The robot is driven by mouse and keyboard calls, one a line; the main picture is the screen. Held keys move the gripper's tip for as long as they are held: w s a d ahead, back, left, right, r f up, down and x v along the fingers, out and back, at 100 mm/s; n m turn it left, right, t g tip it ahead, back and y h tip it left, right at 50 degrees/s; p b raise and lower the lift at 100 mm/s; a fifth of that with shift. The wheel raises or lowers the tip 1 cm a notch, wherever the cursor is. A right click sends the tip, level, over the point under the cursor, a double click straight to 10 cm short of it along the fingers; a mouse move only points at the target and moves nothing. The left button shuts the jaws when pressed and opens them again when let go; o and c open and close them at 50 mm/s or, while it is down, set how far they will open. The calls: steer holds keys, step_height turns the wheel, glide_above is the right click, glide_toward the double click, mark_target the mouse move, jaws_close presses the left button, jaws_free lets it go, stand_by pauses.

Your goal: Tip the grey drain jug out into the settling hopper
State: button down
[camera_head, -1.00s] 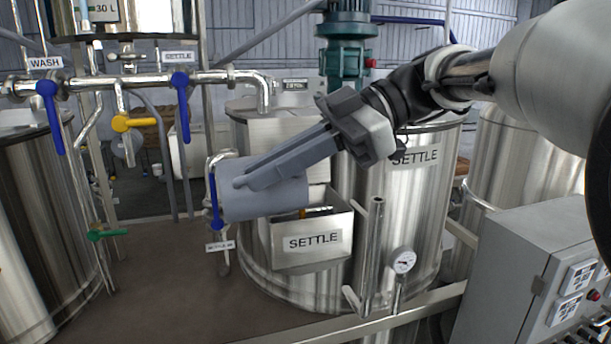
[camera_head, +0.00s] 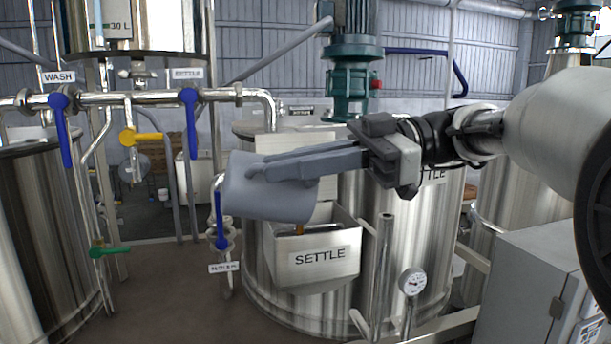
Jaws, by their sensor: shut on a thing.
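The grey drain jug (camera_head: 270,200) is held in the air on its side, tilted, just above and to the left of the settling hopper. My gripper (camera_head: 265,170) is shut on the jug, its long grey fingers lying along the jug's upper side. The settling hopper (camera_head: 320,262) is a steel box labelled SETTLE on the front of the settling tank (camera_head: 425,230). The jug covers part of the hopper's opening. A small orange-brown streak (camera_head: 299,229) shows at the hopper's opening below the jug. The jug's inside is hidden.
Blue-handled valves (camera_head: 190,120) and a yellow-handled valve (camera_head: 140,139) sit on the pipework at left. A vertical pipe (camera_head: 383,265) and a dial gauge (camera_head: 412,282) stand right of the hopper. A grey control box (camera_head: 530,275) is at lower right.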

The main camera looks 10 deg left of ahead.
steer(key=shift+w+d+r+g+y+b, duration=0.3)
steer(key=shift+d+r+y+b, duration=0.3)
steer(key=shift+y+b, duration=0.3)
stand_by(1.9)
